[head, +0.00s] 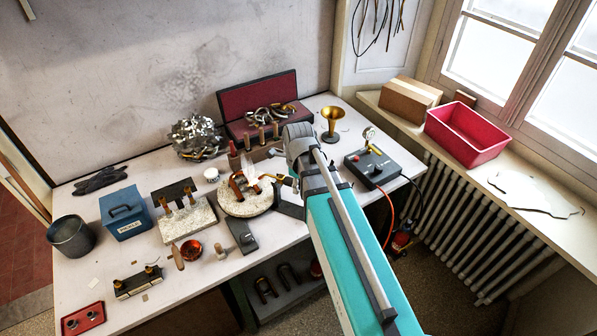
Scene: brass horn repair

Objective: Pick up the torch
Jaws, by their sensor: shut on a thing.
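My gripper (294,184) is at the end of my teal arm, above the front edge of the workbench and right of the round soldering board (243,207). It is small and largely hidden by my wrist. It is shut on what looks like the torch (275,177), whose brass-coloured end points left towards the board. The torch's body is mostly hidden. Copper-coloured parts (237,187) stand on the board, with a pale shape beside them.
A gauge box (373,168) and brass bell (331,122) stand at the right of the bench (90,270). A blue box (125,212), grey bucket (71,236) and pale block (187,218) stand left. A red bin (467,134) sits on the sill above a radiator (478,225).

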